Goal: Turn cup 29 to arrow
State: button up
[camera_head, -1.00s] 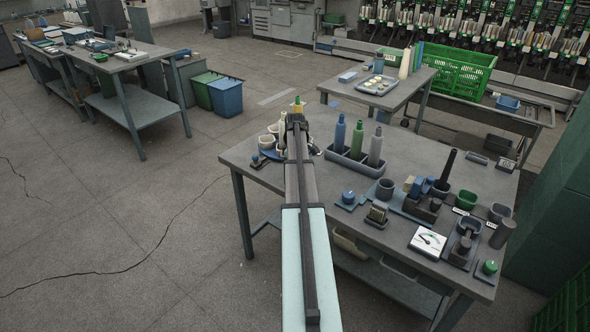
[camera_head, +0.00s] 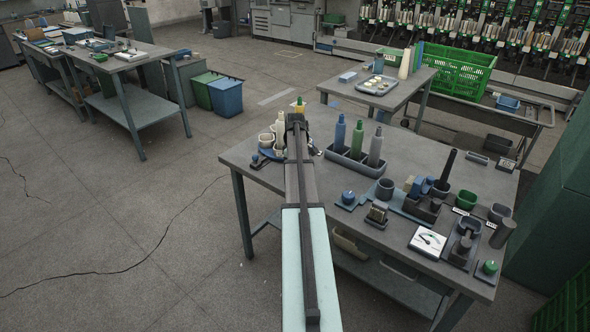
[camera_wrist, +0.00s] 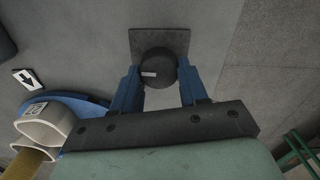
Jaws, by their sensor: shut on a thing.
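A dark round knob (camera_wrist: 157,68) with a white mark on its left side sits on a dark square plate (camera_wrist: 176,40) in the wrist view. My gripper (camera_wrist: 160,84) has its two blue fingers shut on the knob from either side. To the left is a blue round tray (camera_wrist: 88,106) holding pale cups (camera_wrist: 48,122). The front cup carries a small white label (camera_wrist: 34,109) that I cannot read surely. A white card with a black arrow (camera_wrist: 25,78) lies beside the tray, the arrow pointing toward it. In the head view my arm hides the knob and part of the tray.
A dark rack with blue, green and grey bottles (camera_head: 350,166) stands on the bench (camera_head: 240,160) right of my arm. Farther right are a dial meter (camera_head: 428,241), several dark fixtures and small bins. The bench's left edge is close to the tray.

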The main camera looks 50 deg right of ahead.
jog(key=m, duration=0.6)
jog(key=shift+d+m, duration=0.15)
jog(key=shift+m, duration=0.15)
jog(key=m, duration=0.6)
jog(key=shift+s+d+m, duration=0.1)
jog(key=shift+m, duration=0.2)
jog(key=o, duration=1.1)
jog(key=shift+c, duration=0.2)
jog(key=shift+r, duration=0.1)
notch_tip(320, 180, up, 14)
jog(key=shift+f, duration=0.2)
